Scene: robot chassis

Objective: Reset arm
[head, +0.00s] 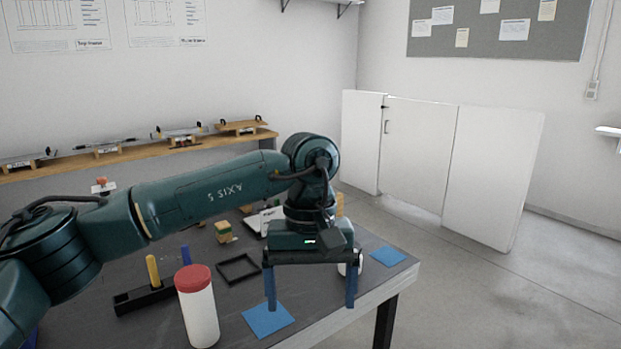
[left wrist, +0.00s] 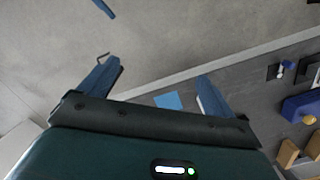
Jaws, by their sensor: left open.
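My left gripper (head: 312,290) hangs from the dark green left arm over the right end of the dark table (head: 240,310), fingers pointing down. Its two blue fingers are wide apart with nothing between them. In the left wrist view the left gripper (left wrist: 158,85) is also open and empty, with the table edge and grey floor beyond the fingers.
A white bottle with red lid (head: 197,305) stands left of the gripper. Blue squares (head: 268,319) lie on the table. A black square frame (head: 239,269) and a black holder with a yellow peg (head: 153,270) are nearby. White cabinets (head: 440,160) stand behind; floor at right is clear.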

